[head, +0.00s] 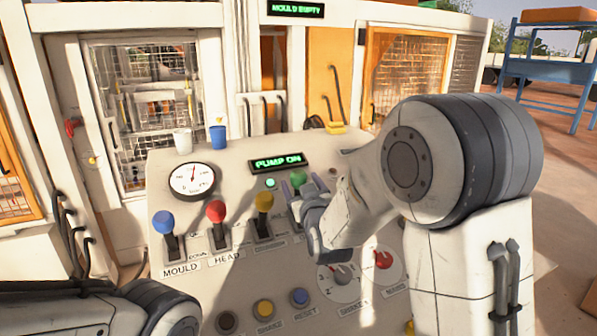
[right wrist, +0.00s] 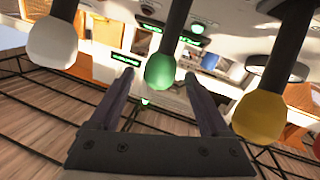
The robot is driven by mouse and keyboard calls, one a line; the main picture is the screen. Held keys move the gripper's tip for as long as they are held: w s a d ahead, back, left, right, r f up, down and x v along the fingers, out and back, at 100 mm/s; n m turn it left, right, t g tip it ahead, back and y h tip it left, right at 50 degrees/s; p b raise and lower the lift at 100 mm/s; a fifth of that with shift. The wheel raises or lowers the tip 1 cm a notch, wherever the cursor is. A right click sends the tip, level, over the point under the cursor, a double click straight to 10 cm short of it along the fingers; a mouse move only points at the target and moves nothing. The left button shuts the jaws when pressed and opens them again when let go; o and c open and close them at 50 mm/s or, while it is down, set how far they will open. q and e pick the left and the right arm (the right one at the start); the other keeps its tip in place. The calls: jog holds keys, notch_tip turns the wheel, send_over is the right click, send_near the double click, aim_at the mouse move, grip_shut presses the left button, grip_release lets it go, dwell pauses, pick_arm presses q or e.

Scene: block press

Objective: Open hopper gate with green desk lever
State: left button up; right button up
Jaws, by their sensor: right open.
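The green lever (head: 298,178) stands at the right of the row of levers on the sloped desk. My right gripper (head: 297,190) is open at this lever. In the right wrist view the green knob (right wrist: 160,71) shows between the two spread fingers (right wrist: 159,80), with a gap on each side; I cannot tell whether either finger touches it. The base of the lever is hidden behind my gripper in the head view. I cannot tell which part is the hopper gate. My left gripper is out of view.
Yellow (head: 264,201), red (head: 216,211) and blue (head: 163,222) levers stand left of the green one. A white knob (right wrist: 52,42) shows on its other side in the right wrist view.

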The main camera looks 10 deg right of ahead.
jog(key=shift+w+p, duration=0.5)
jog(key=shift+w, duration=1)
jog(key=shift+c, duration=0.2)
grip_shut()
